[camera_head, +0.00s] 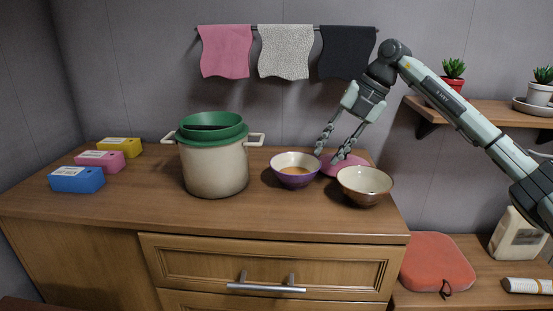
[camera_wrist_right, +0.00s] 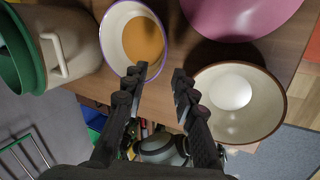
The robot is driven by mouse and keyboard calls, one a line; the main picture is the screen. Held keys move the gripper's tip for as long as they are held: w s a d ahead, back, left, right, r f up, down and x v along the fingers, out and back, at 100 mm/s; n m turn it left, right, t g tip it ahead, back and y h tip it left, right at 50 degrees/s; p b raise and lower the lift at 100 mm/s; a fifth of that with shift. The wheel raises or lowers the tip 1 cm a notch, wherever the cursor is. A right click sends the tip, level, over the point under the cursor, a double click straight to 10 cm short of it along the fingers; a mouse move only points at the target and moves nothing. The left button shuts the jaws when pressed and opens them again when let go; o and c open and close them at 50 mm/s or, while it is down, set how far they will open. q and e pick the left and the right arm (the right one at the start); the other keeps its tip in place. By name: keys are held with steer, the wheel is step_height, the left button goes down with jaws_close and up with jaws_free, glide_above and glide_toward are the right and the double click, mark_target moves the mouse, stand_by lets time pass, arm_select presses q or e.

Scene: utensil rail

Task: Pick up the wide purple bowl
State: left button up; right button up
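The wide purple bowl (camera_head: 294,181) sits upright on the wooden counter, purple outside, white inside, with an orange-brown patch at its bottom. In the right wrist view the bowl (camera_wrist_right: 116,22) is at upper left. My right gripper (camera_head: 328,157) is open and empty, pointing down between this bowl and a pink dish. In the right wrist view one finger of the gripper (camera_wrist_right: 159,73) overlaps the purple rim. I cannot tell whether it touches. My left gripper is not in view.
The pink dish (camera_head: 350,161) is behind the gripper, a brown-rimmed cream bowl (camera_head: 364,192) to the right. A cream pot (camera_head: 216,172) with a green bowl (camera_head: 211,127) on top stands left. Towels hang behind. The counter's front is clear.

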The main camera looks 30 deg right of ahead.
mark_target(317, 167)
steer(key=x, duration=0.2)
steer(key=shift+d+f, duration=0.2)
steer(key=shift+f, duration=0.2)
steer(key=x, duration=0.5)
steer(key=shift+w+a+r, duration=0.15)
steer(key=shift+a, duration=0.05)
jaws_close()
steer(key=shift+r, duration=0.1)
